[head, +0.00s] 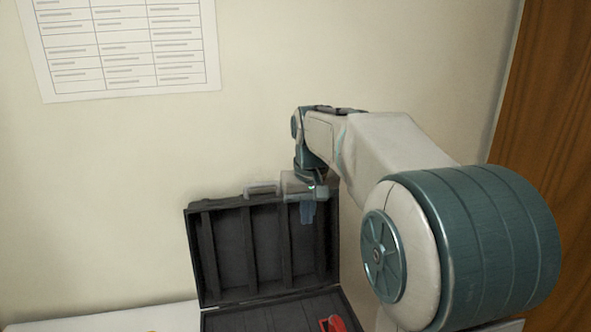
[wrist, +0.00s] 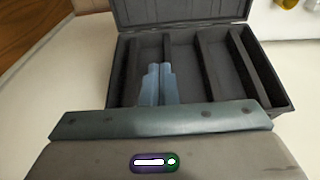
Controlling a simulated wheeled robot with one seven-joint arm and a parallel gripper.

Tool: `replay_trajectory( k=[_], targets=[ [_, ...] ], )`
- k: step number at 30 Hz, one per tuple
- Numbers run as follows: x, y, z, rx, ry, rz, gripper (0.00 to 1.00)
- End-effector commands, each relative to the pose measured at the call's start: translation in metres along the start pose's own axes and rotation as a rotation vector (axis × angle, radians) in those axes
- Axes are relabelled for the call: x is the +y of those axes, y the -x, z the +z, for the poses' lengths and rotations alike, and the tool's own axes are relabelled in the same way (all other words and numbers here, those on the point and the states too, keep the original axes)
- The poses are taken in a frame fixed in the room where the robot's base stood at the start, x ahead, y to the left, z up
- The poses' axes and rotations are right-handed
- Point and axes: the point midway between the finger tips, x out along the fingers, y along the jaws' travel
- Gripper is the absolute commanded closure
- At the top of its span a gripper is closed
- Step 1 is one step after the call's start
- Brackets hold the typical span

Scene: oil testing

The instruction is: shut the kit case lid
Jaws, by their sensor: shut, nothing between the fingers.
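The dark kit case stands open. Its lid (head: 228,245) is raised near the wall, with upright ribs on its inner face and a pale handle (head: 262,189) at its top edge. Only a strip of the case base (head: 270,318) shows at the bottom of the head view. My gripper (head: 307,212) is at the lid's upper right, its blue fingers pointing down in front of the inner face. The fingers (wrist: 158,82) are together and empty in the wrist view, over a ribbed part of the case (wrist: 212,65). I cannot tell whether they touch it.
A red object (head: 333,323) is in the case base. A printed chart (head: 125,45) hangs on the wall behind. A brown wooden panel (head: 550,110) stands at the right. Yellow items (wrist: 288,4) show in the wrist view's corner.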

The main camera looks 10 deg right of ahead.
Motion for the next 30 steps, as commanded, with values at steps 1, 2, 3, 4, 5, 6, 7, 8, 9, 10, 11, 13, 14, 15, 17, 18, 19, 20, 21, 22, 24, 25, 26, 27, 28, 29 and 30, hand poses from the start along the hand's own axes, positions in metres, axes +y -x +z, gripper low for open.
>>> replay_trajectory(
  k=[1,2,3,4,5,6,7,8,9,10,11,13,14,15,17,18,19,20,21,22,24,25,26,27,28,29,30],
  targets=[
    [0.006,0.013,-0.025,-0.006,-0.002,0.000,1.00],
    [0.009,0.017,-0.038,-0.010,-0.002,0.000,1.00],
    [0.013,0.021,-0.054,-0.015,-0.001,0.000,1.00],
    [0.016,0.024,-0.066,-0.018,-0.001,0.000,1.00],
    [0.019,0.027,-0.077,-0.021,-0.001,0.000,1.00],
    [0.024,0.030,-0.092,-0.025,-0.002,-0.001,1.00],
    [0.027,0.032,-0.103,-0.028,-0.001,-0.001,1.00],
    [0.031,0.034,-0.113,-0.032,0.000,-0.001,1.00],
    [0.035,0.035,-0.126,-0.036,0.001,-0.002,1.00],
    [0.038,0.035,-0.135,-0.039,0.001,-0.002,1.00],
    [0.042,0.036,-0.143,-0.042,0.001,-0.002,1.00],
    [0.049,0.036,-0.160,-0.049,0.002,-0.003,1.00],
    [0.052,0.036,-0.167,-0.051,0.003,-0.003,1.00],
    [0.055,0.035,-0.174,-0.053,0.005,-0.004,1.00],
    [0.059,0.035,-0.182,-0.056,0.006,-0.004,1.00],
    [0.062,0.034,-0.186,-0.058,0.006,-0.005,1.00],
    [0.063,0.033,-0.189,-0.058,0.007,-0.005,1.00],
    [0.065,0.032,-0.191,-0.061,0.007,-0.005,1.00],
    [0.066,0.032,-0.193,-0.061,0.007,-0.005,1.00],
    [0.067,0.031,-0.194,-0.062,0.007,-0.005,1.00],
    [0.068,0.028,-0.196,-0.063,0.008,-0.005,1.00],
    [0.068,0.026,-0.196,-0.063,0.008,-0.005,1.00],
    [0.068,0.023,-0.195,-0.064,0.008,-0.006,1.00],
    [0.068,0.019,-0.195,-0.065,0.008,-0.006,1.00],
    [0.068,0.015,-0.195,-0.064,0.008,-0.006,1.00],
    [0.068,0.011,-0.194,-0.065,0.008,-0.006,1.00],
    [0.068,0.004,-0.194,-0.065,0.008,-0.006,1.00]
  ],
)
